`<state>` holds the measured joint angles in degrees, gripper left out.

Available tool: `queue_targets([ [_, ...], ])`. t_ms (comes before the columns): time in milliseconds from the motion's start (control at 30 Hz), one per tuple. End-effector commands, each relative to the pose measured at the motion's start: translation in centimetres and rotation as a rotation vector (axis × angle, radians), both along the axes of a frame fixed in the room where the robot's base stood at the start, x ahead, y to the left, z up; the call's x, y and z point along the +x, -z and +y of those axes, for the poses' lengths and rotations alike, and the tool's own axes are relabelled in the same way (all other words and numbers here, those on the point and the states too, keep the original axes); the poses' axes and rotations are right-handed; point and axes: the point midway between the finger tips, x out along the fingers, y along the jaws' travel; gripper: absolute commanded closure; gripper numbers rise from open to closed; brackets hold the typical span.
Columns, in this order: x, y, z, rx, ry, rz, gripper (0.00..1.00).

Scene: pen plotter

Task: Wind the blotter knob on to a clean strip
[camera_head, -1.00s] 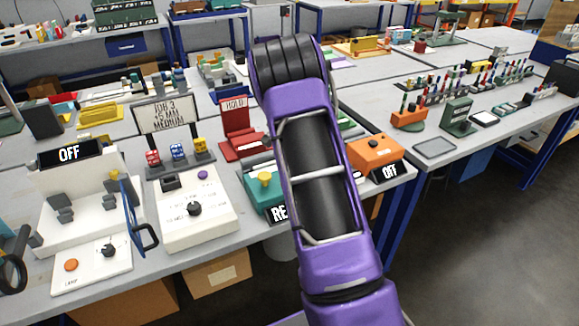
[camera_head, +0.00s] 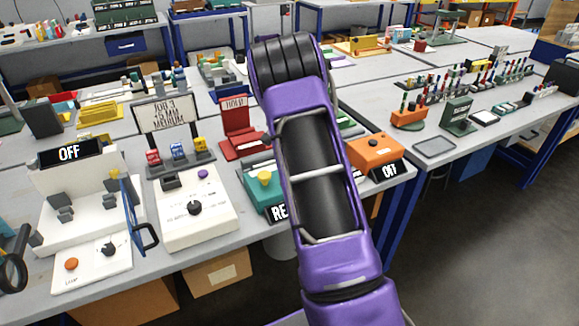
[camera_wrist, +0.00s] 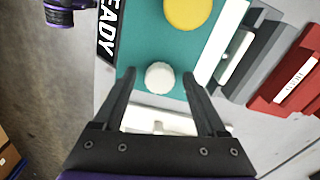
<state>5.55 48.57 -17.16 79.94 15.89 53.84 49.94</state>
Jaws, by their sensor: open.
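A teal device (camera_head: 257,202) stands on the bench, with a yellow knob (camera_head: 264,178) on top; my arm hides part of it. In the wrist view the teal top (camera_wrist: 142,48) carries the yellow knob (camera_wrist: 188,12), a ribbed white knob (camera_wrist: 159,77) and a white strip (camera_wrist: 224,38) along its right side. I cannot tell from a label which knob is the blotter's. My gripper (camera_wrist: 158,74) is open, its fingertips on either side of the white knob, with gaps visible. My arm hides the gripper in the head view.
A sign reading "EADY" (camera_wrist: 106,30) borders the teal device on the left. A red stand (camera_wrist: 288,78) and grey blocks (camera_wrist: 262,50) lie to its right. In the head view, a white control box (camera_head: 190,222) is left and an orange box (camera_head: 374,150) right.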

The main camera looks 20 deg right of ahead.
Motion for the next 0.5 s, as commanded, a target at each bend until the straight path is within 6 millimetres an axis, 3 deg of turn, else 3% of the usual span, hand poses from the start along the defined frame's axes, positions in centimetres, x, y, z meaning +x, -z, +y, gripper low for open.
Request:
queue_targets([
  [167, 0.1, -1.6, 0.0, 0.0, 0.0, -0.003, 0.26],
  [500, 0.1, -9.6, 0.0, -0.001, -0.001, -0.005, 0.26],
])
